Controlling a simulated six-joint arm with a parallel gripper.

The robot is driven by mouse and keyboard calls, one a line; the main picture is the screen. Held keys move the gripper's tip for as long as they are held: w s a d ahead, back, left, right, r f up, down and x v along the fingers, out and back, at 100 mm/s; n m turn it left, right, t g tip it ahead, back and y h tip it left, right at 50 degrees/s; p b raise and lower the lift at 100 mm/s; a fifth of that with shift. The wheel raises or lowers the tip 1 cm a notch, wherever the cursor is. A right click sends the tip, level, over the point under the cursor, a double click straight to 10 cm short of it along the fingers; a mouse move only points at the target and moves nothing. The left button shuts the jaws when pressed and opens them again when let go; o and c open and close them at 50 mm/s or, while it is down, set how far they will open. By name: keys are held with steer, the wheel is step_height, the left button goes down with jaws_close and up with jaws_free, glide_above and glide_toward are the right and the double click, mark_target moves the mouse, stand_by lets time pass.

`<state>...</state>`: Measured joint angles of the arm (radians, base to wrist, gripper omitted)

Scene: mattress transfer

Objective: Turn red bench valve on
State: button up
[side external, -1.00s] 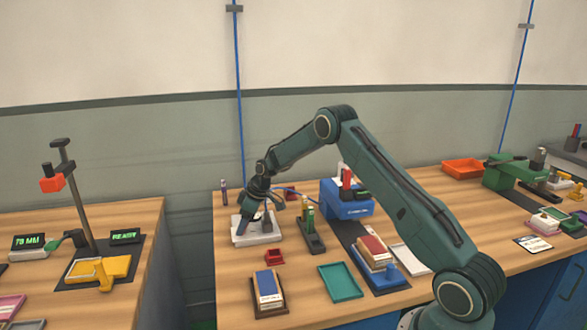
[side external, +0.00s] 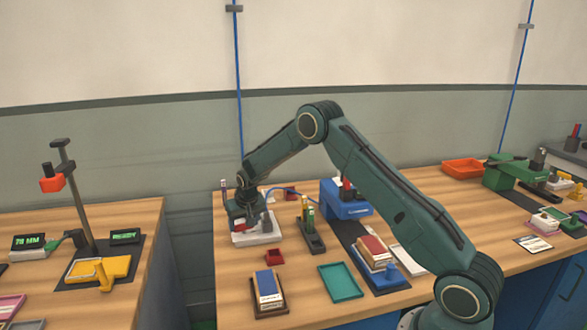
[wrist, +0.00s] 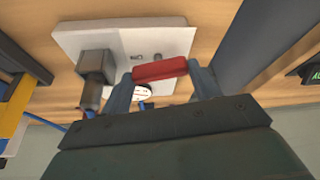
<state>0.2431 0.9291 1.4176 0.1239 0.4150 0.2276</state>
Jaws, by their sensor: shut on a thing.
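The red bench valve handle (wrist: 160,70) shows in the wrist view as a short red bar over a white base plate (wrist: 75,42). My gripper (wrist: 162,80) is shut on it, with one finger at each end of the bar. In the side external view my gripper (side external: 243,224) is low over the white base plate (side external: 270,238) near the back left of the bench, and a bit of the red handle (side external: 240,227) shows under it. A dark grey fitting (wrist: 96,68) stands on the plate beside the handle. The valve stem is mostly hidden.
A small red tray (side external: 274,257) and a rack of upright tools (side external: 311,238) stand close by. A blue machine (side external: 346,200) stands further right, with a blue hose (side external: 290,190) running behind.

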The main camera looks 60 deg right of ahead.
steer(key=shift+m+g+h, duration=0.3)
steer(key=shift+m+h, duration=0.1)
steer(key=shift+m, duration=1)
steer(key=o, duration=1)
steer(key=shift+a, duration=0.1)
steer(key=v, duration=1.3)
steer(key=shift+w+a+r, duration=0.1)
steer(key=shift+r, duration=0.35)
steer(key=shift+r, duration=0.1)
